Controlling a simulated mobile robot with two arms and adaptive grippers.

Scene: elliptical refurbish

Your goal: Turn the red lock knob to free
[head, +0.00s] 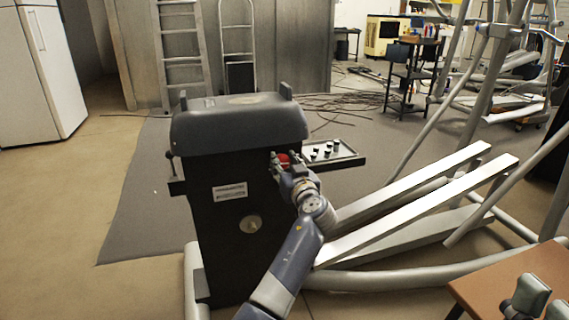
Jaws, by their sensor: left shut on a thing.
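The red lock knob (283,160) is on the front of the black upright housing of the elliptical machine (215,230), near its upper right edge. My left gripper (285,164) reaches up from below and is shut on the red knob, with a finger on each side of it. The fingers hide part of the knob, and its turn angle cannot be read. What looks like part of my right gripper (528,295) shows at the bottom right corner, cut off by the picture edge. Whether it is open or shut is unclear.
A small tray with black knobs (352,156) sticks out to the right of the housing. Two pale rails (400,215) slant off to the right. A brown table (480,285) stands at the bottom right. The floor left of the machine is clear.

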